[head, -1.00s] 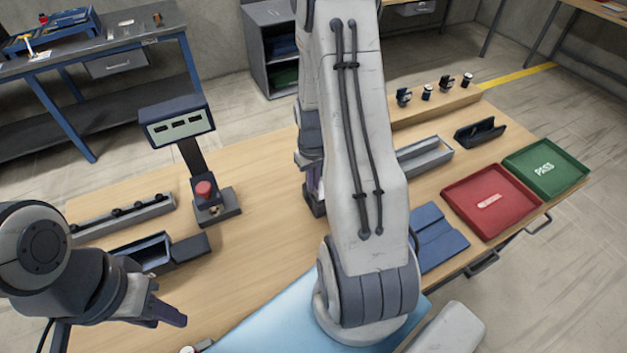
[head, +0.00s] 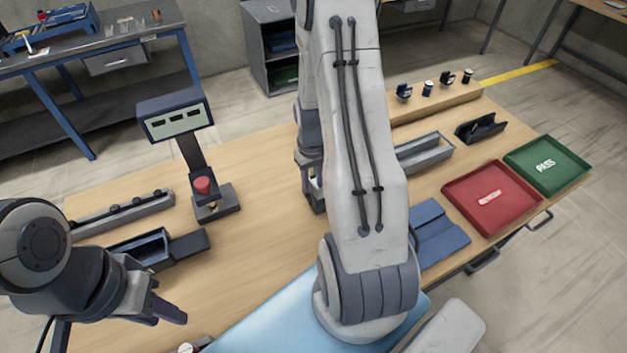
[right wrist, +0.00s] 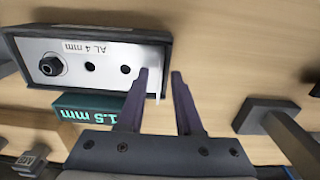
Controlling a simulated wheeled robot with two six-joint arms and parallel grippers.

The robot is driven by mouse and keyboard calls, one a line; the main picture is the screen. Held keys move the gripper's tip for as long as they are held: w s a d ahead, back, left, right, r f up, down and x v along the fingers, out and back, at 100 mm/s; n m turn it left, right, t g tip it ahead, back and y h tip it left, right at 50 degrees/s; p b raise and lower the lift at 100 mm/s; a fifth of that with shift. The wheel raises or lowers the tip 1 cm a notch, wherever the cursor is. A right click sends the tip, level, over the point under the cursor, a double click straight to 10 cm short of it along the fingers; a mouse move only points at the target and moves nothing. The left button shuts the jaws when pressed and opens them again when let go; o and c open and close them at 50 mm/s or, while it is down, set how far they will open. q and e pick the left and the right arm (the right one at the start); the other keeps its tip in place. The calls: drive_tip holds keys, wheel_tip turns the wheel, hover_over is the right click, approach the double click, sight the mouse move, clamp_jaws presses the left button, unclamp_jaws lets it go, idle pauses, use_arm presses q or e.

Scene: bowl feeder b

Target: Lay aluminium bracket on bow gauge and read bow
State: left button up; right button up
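In the right wrist view a silver plate labelled "AL 4 mm" (right wrist: 98,62) sits in a dark frame, with a black knob and two holes. A teal panel (right wrist: 88,108) reading "1.5 mm" is just below it. I cannot tell whether this plate is the bracket or part of the gauge. My right gripper (right wrist: 160,74) is open, its fingertips apart at the plate's right end. In the head view my right arm hides most of this gripper and what is under it. My left gripper (head: 168,308) hovers at the lower left, holding nothing visible.
A display stand (head: 176,120) with a red button is at the left. A dark open box (head: 145,247) lies near my left gripper. A grey channel tray (head: 425,152), blue folded piece (head: 440,235), red tray (head: 462,203) and green PASS tray (head: 573,180) are at the right. Centre-left wood is clear.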

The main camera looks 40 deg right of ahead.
drive_tip(key=shift+r+p, duration=0.4)
drive_tip(key=shift+r, duration=0.1)
wheel_tip(320, 180, up, 12)
drive_tip(key=b, duration=0.2)
drive_tip(key=s+a+r+n, duration=0.1)
drive_tip(key=a+r+n, duration=0.1)
drive_tip(key=a, duration=0.8)
drive_tip(key=s+a+r+n, duration=0.1)
drive_tip(key=a+r+n, duration=0.15)
drive_tip(key=a, duration=0.65)
drive_tip(key=s+a+n+y, duration=0.1)
drive_tip(key=s+a+n, duration=0.4)
drive_tip(key=s+a, duration=0.6)
drive_tip(key=s, duration=0.3)
drive_tip(key=shift+a+r, duration=0.15)
drive_tip(key=shift+a, duration=0.2)
drive_tip(key=shift+s, duration=0.1)
